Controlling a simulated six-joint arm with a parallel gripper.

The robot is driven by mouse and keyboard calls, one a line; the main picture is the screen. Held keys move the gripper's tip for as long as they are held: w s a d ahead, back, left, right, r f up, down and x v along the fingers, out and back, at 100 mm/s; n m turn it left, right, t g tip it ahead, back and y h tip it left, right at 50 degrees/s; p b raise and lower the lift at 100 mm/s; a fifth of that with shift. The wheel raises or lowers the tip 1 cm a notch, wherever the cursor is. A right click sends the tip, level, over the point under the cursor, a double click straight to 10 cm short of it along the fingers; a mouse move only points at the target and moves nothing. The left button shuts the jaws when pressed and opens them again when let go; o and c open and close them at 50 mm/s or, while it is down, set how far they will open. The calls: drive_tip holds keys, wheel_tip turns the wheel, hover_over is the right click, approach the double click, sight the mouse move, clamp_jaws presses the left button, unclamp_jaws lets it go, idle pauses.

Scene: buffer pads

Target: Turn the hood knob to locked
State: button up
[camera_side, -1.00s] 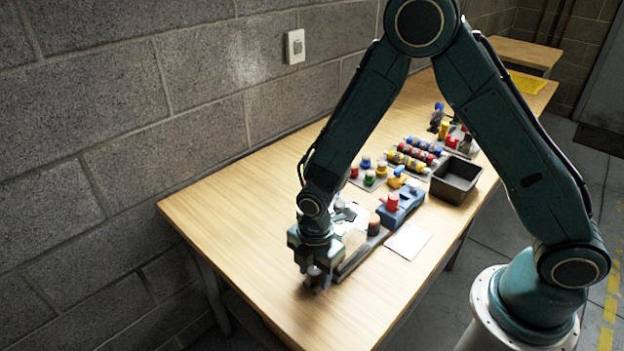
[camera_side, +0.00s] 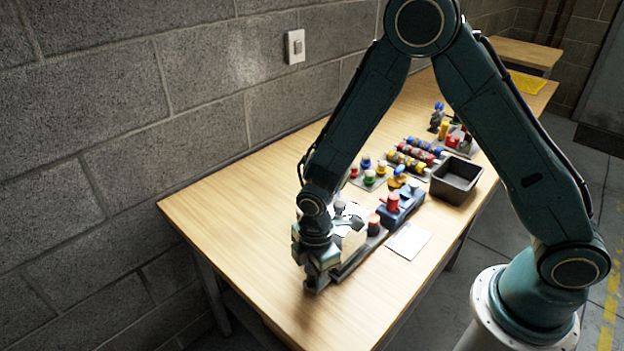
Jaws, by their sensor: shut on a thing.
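My gripper (camera_side: 318,280) points down at the near left end of a low grey fixture (camera_side: 352,263) on the wooden table. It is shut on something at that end. The hood knob cannot be made out; the gripper covers the spot where its fingers close. A pale, partly clear part, perhaps the hood (camera_side: 350,240), shows on the fixture just right of the gripper. A dark cylinder with a reddish top (camera_side: 374,225) stands at the fixture's right end.
A blue block with a red knob (camera_side: 393,203) stands right of the fixture, with a white card (camera_side: 409,240) in front. A dark open bin (camera_side: 456,180) and several coloured pegs and rollers stand farther back. The table's left part (camera_side: 240,215) is clear.

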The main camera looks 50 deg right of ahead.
drive_tip(key=shift+m, duration=1.2)
drive_tip(key=o, duration=1)
drive_tip(key=shift+r, duration=0.2)
wheel_tip(320, 180, up, 14)
drive_tip(key=shift+f, duration=0.25)
